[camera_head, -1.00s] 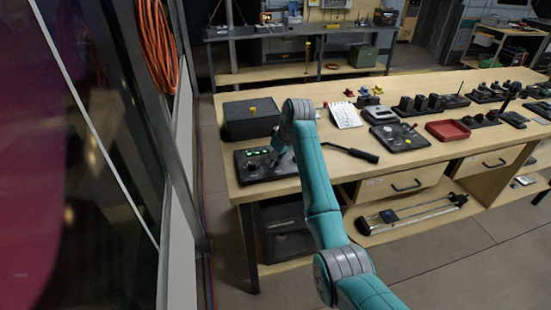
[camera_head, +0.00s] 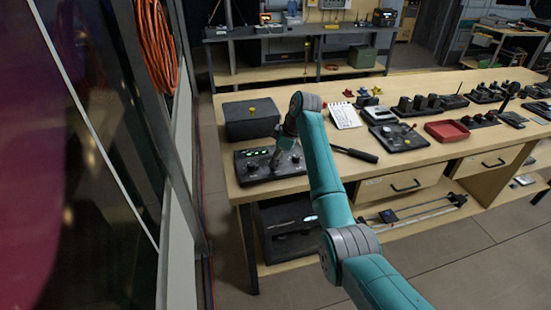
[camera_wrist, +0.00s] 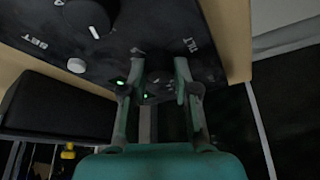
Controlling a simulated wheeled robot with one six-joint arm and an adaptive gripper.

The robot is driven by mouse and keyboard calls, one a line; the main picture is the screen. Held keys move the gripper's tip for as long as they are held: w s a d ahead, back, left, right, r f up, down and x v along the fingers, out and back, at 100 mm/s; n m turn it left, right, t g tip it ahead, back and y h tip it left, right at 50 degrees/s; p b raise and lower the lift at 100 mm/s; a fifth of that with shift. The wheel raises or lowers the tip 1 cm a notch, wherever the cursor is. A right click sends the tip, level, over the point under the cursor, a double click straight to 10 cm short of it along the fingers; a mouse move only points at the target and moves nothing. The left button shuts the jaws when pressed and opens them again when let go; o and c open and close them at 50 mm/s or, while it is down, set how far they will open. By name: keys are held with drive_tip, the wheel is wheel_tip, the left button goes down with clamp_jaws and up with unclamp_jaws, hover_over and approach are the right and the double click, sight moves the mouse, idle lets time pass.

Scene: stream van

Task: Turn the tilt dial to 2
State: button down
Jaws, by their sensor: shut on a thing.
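The dark control panel (camera_head: 255,173) lies on the near left of the wooden bench, with small green lights along it. My gripper (camera_wrist: 160,83) is shut on the dial; in the head view my gripper (camera_head: 276,160) reaches down onto the panel. A large black knob (camera_wrist: 86,20) and a small pale button (camera_wrist: 77,66) sit beside it.
A black box (camera_head: 250,122) with a yellow knob stands behind the panel. A black-handled tool (camera_head: 356,154), a white notepad (camera_head: 344,115) and a red tray (camera_head: 446,131) lie farther right. A window wall is close on the left.

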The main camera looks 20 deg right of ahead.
sight(284, 166)
idle(0.3)
drive_tip(key=c, duration=0.9)
unclamp_jaws()
drive_tip(key=shift+v, duration=3.7)
drive_tip(key=shift+d, duration=0.1)
